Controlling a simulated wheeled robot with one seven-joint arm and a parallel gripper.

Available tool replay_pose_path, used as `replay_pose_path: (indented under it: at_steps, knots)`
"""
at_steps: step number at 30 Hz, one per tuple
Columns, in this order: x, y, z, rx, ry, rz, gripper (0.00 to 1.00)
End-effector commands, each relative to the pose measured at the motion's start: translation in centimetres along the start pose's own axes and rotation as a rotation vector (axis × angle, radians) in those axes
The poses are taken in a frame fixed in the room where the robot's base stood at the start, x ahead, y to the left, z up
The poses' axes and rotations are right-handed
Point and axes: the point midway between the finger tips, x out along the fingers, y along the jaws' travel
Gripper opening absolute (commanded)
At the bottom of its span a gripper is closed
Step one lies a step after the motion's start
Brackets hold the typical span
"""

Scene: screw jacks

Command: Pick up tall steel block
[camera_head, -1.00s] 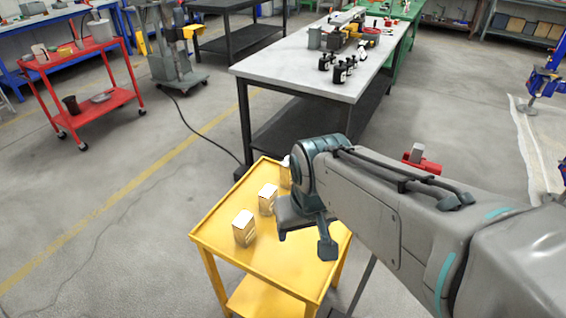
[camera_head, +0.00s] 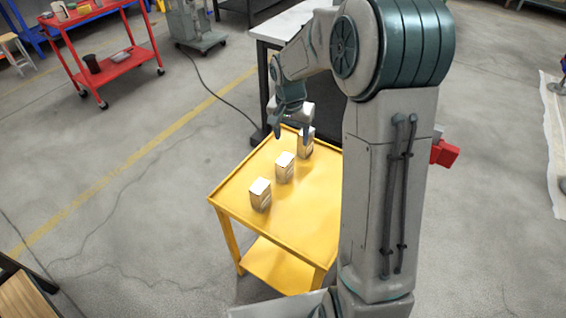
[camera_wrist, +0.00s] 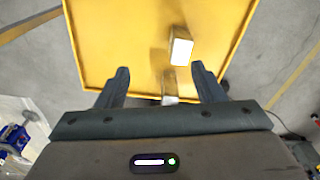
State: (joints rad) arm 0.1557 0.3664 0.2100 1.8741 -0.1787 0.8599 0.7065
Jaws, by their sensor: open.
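Three pale steel blocks stand upright in a row on the yellow cart: a near block (camera_head: 260,195), a middle block (camera_head: 285,168) and a far block (camera_head: 306,146). I cannot tell for sure which is the tall steel block. My gripper (camera_head: 290,137) is open and empty, above the far end of the row, its right finger overlapping the far block. In the wrist view, one block (camera_wrist: 181,52) stands beyond the fingertips. Another block (camera_wrist: 169,88) shows between the fingers, partly hidden by the gripper body.
The yellow cart (camera_head: 240,190) has a raised rim and a lower shelf. A red vise-like object (camera_head: 444,153) shows right of my arm. A red cart (camera_head: 118,62) stands far left.

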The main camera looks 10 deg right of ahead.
Motion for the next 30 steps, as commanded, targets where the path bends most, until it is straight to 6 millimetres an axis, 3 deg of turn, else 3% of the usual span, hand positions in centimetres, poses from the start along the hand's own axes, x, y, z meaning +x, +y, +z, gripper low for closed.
replay_pose_path:
  at_steps: [6,12,17,30]
  knots:
    - [4.7,-2.3,-3.5,0.133,-0.051,-0.003,0.62]
    - [7.4,-3.5,-5.0,0.21,-0.077,-0.009,0.62]
    - [8.7,-3.7,-5.3,0.231,-0.084,-0.008,0.62]
    - [16.0,-3.8,-4.6,0.231,-0.084,-0.008,0.62]
